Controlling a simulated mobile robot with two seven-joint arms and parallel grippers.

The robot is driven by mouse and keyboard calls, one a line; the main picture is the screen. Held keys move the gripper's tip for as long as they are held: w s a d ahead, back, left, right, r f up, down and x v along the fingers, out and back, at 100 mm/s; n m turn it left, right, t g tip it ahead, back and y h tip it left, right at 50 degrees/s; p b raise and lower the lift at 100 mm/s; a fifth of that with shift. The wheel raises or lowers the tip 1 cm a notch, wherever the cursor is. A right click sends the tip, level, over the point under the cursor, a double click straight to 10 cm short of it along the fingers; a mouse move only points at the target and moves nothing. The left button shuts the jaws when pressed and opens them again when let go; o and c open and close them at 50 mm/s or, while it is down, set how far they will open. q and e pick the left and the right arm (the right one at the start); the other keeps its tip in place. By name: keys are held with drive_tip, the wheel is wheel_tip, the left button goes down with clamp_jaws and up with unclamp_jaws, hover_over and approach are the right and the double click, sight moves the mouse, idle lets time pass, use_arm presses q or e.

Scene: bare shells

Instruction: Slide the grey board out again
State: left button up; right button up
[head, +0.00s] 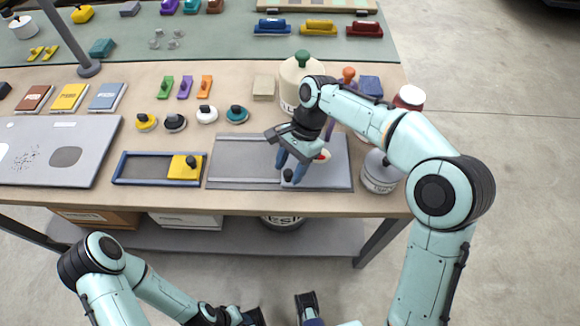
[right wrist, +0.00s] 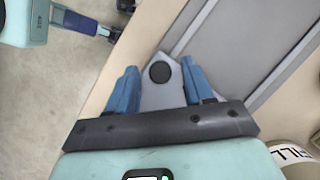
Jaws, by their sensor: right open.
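The light grey board (head: 335,176) lies flat at the right part of a darker grey base with two pale rails (head: 243,182). Its near-left end carries a round dark knob (head: 288,175). My right gripper (head: 290,172) is open and low over this end. In the right wrist view, the board's end (right wrist: 160,92) and knob (right wrist: 160,72) show between the two blue fingers of my right gripper (right wrist: 160,85); contact cannot be told. My right arm hides part of the board. My left gripper (head: 240,316) is low at the bottom edge, away from the table; its jaws are unclear.
A blue-framed tray (head: 137,181) with a yellow block (head: 184,168) lies left of the base. A white canister (head: 380,175) stands close to its right, and a cream jar (head: 288,80) behind it. Several knobbed discs stand behind the tray. The table's front edge is near.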

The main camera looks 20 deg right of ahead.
clamp_jaws()
drive_tip(key=a+p, duration=0.1)
drive_tip(key=a, duration=0.2)
drive_tip(key=w+a+p, duration=0.1)
drive_tip(key=a+p, duration=0.1)
drive_tip(key=a, duration=0.1)
drive_tip(key=w+a+p, duration=0.1)
drive_tip(key=a+p, duration=0.1)
drive_tip(key=a, duration=0.1)
drive_tip(key=shift+w+r, duration=0.2)
drive_tip(key=shift+r, duration=0.1)
drive_tip(key=w+a+p, duration=0.1)
drive_tip(key=a, duration=0.2)
drive_tip(key=a+p, duration=0.1)
drive_tip(key=a, duration=0.2)
drive_tip(key=w+a+p, duration=0.1)
drive_tip(key=a, duration=0.2)
drive_tip(key=shift+w+f, duration=0.2)
drive_tip(key=shift+w, duration=0.15)
drive_tip(key=shift+w+a, duration=0.15)
drive_tip(key=shift+a, duration=0.15)
use_arm(q)
drive_tip(key=w+a+r, duration=0.1)
drive_tip(key=w+r, duration=0.5)
drive_tip(key=r, duration=0.3)
drive_tip(key=shift+w+a+r+t, duration=0.35)
drive_tip(key=shift+w+a+t, duration=0.05)
use_arm(e)
drive_tip(key=shift+a, duration=0.1)
